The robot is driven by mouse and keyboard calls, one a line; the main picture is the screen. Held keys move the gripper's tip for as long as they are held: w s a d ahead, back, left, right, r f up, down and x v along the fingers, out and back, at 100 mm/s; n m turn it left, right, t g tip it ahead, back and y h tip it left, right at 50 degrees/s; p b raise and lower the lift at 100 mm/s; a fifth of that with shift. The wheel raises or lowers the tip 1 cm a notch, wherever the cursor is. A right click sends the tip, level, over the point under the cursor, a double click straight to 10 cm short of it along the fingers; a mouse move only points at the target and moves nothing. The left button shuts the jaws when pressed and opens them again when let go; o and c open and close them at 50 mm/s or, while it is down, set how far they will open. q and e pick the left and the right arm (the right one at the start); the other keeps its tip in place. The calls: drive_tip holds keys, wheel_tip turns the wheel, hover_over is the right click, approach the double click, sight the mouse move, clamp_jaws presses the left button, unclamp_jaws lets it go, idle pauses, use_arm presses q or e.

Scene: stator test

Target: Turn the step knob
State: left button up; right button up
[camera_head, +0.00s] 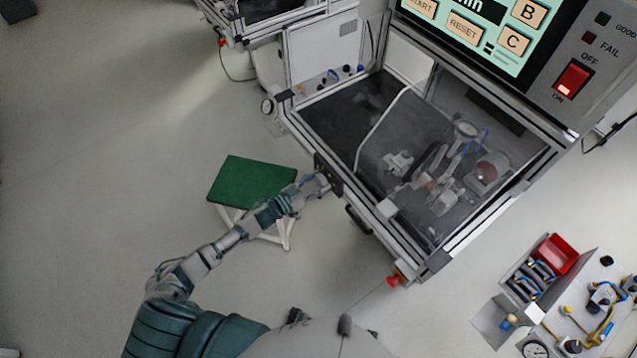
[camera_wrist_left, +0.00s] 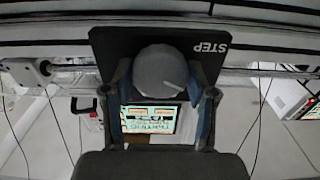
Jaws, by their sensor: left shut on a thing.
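The step knob (camera_wrist_left: 160,72) is a round grey knob with a light pointer line, on a dark plate (camera_wrist_left: 212,72) marked STEP in the left wrist view. The line points to the lower right in that view. My left gripper (camera_wrist_left: 160,105) has one finger on each side of the knob and is shut on it. In the head view my left gripper (camera_head: 322,183) reaches the front frame of the test machine (camera_head: 375,222), and the knob is mostly hidden there. My right gripper does not show in either view.
A green-topped stool (camera_head: 250,182) stands close beside my left forearm. A red knob (camera_head: 393,281) sits at the machine's front corner. A screen panel with a red switch (camera_head: 573,80) is at the upper right. A cart with a red bin (camera_head: 556,255) stands at the lower right.

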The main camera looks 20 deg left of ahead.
use_arm(q)
drive_tip(key=shift+w+a+m, duration=0.1)
drive_tip(key=shift+a+m, duration=0.1)
drive_tip(key=shift+m, duration=1.3)
drive_tip(key=shift+d+m, duration=0.25)
drive_tip(key=shift+m, duration=0.65)
drive_tip(key=shift+f+m, duration=0.1)
drive_tip(key=shift+m, duration=1.5)
drive_tip(key=shift+s+f, duration=0.1)
drive_tip(key=shift+s, duration=0.1)
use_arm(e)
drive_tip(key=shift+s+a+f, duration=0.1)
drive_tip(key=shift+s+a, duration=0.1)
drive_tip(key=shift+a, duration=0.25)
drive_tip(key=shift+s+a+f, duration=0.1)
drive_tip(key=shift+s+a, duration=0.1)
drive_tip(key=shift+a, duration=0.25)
